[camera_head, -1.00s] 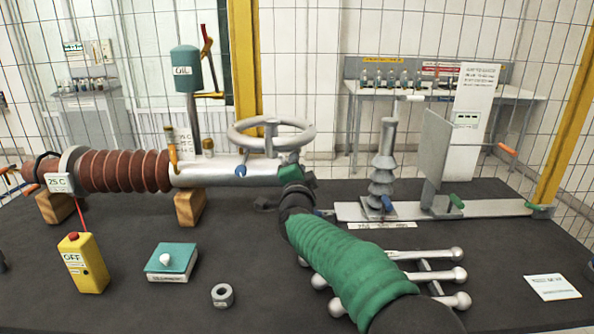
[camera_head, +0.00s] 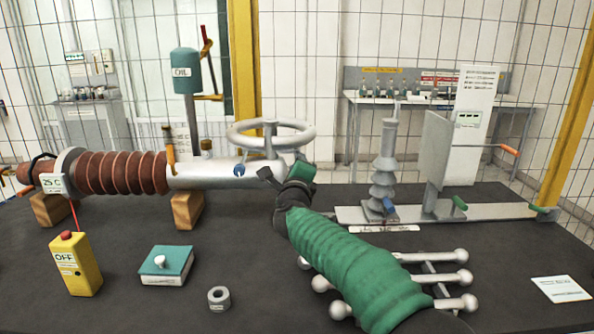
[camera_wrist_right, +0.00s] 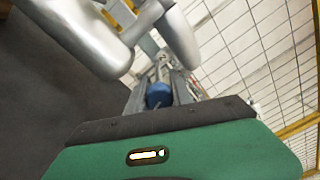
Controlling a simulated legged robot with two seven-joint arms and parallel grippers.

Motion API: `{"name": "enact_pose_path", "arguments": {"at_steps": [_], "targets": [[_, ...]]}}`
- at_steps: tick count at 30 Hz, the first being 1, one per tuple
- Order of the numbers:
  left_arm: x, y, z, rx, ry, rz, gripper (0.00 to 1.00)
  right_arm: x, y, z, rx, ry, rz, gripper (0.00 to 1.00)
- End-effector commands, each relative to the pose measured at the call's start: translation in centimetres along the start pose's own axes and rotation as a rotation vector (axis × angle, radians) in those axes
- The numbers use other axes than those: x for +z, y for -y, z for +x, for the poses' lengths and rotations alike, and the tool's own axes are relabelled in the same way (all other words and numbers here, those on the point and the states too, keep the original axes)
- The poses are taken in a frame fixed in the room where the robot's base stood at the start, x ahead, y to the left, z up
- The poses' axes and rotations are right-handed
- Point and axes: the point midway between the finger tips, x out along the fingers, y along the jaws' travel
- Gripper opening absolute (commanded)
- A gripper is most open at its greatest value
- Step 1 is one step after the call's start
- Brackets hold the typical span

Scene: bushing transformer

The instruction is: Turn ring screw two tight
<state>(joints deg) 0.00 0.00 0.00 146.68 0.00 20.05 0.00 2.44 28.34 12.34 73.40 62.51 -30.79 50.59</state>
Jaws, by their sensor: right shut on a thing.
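The grey-white cylinder (camera_head: 215,175) of the bushing lies on wooden blocks and carries a grey handwheel (camera_head: 270,134). A blue screw (camera_head: 239,170) sits on its side, left of my right gripper. How deep the screw sits is hidden. My left gripper is not in view.
The brown ribbed insulator (camera_head: 120,173) continues the cylinder leftward. A yellow OFF box (camera_head: 76,265), a teal box (camera_head: 166,265) and a grey nut (camera_head: 219,298) stand in front. A grey ribbed post (camera_head: 384,170) and plate stand right.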

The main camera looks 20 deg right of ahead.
Motion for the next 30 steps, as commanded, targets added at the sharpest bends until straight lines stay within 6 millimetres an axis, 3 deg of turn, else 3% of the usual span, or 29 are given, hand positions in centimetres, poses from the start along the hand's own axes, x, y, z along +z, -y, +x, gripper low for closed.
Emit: {"name": "enact_pose_path", "arguments": {"at_steps": [1,10,25,26,30], "targets": [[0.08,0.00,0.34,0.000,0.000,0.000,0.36,-0.30,-1.08,0.04,0.016,-0.004,0.024,0.00],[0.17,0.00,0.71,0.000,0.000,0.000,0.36,-0.26,-1.01,0.05,0.019,-0.009,0.131,0.00],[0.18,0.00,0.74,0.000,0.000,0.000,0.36,-0.27,-0.95,0.07,0.019,-0.011,0.150,0.00],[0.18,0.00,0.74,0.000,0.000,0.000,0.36,-0.27,-0.94,0.07,0.019,-0.011,0.150,0.28],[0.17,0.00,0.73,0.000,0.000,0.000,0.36,-0.22,-0.77,0.06,0.016,-0.010,0.150,0.47]]}}
